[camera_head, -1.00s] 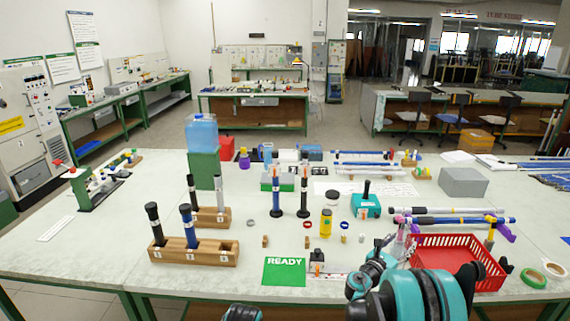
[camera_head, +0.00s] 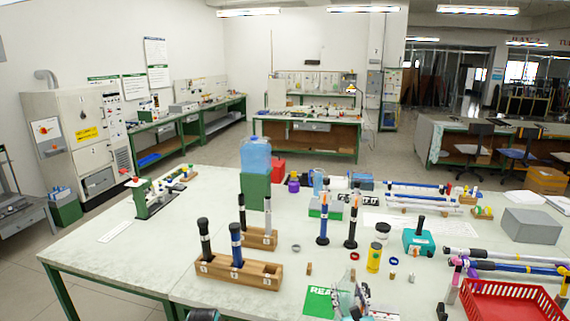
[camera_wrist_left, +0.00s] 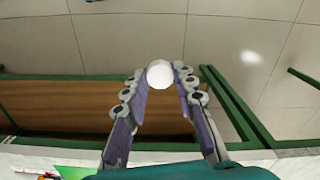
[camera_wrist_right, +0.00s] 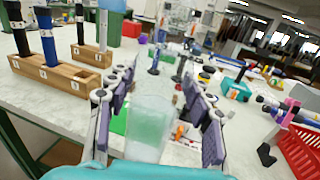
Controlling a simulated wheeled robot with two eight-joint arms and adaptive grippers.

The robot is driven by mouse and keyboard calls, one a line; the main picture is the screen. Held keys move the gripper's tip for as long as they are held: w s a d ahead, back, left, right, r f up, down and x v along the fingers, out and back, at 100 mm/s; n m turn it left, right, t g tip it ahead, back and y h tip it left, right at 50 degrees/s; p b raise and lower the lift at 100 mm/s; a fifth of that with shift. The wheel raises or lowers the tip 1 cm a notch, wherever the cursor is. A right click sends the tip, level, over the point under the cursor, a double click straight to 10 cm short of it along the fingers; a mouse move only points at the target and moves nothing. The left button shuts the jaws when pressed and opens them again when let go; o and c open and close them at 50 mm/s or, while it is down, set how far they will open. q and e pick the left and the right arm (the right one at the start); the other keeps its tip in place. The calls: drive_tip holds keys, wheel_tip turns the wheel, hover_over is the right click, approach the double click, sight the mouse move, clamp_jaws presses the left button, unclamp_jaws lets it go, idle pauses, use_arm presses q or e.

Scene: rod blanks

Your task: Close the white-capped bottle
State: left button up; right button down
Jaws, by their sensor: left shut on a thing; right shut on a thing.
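The bottle (camera_wrist_right: 148,130) is clear with a pale green tint, in the right wrist view. My right gripper (camera_wrist_right: 158,78) is shut around it, one finger on each side. In the head view my right gripper (camera_head: 347,300) is at the bottom, over the green READY card; the bottle is hard to make out there. A white round cap (camera_wrist_left: 160,74) is between the fingertips of my left gripper (camera_wrist_left: 160,84), apart from the bottle. The left gripper is in front of the table's front edge, with floor below. The bottle's mouth cannot be made out.
Wooden racks with dark and blue rods (camera_head: 238,270) stand left of the READY card (camera_head: 318,301). Two upright rods (camera_head: 322,228) and a yellow bottle (camera_head: 374,257) stand behind it. A red basket (camera_head: 512,303) is at right. The table's front left is clear.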

idle(0.4)
drive_tip(key=s+a, duration=0.2)
drive_tip(key=a, duration=0.7)
drive_tip(key=s+a, duration=0.2)
drive_tip(key=a, duration=0.6)
drive_tip(key=shift+s+a, duration=0.3)
drive_tip(key=shift+a, duration=0.1)
use_arm(q)
drive_tip(key=w+d+r+m, duration=0.1)
drive_tip(key=w+d+r, duration=0.35)
drive_tip(key=r, duration=0.35)
drive_tip(key=w+d+r+m, duration=0.2)
drive_tip(key=w+d+r, duration=0.1)
drive_tip(key=w+r, duration=0.4)
drive_tip(key=d+r, duration=0.5)
drive_tip(key=r, duration=0.5)
drive_tip(key=d+r, duration=0.5)
drive_tip(key=r, duration=0.5)
drive_tip(key=shift+w+d+r+m, duration=0.2)
drive_tip(key=shift+r+m, duration=0.15)
drive_tip(key=shift+m, duration=0.05)
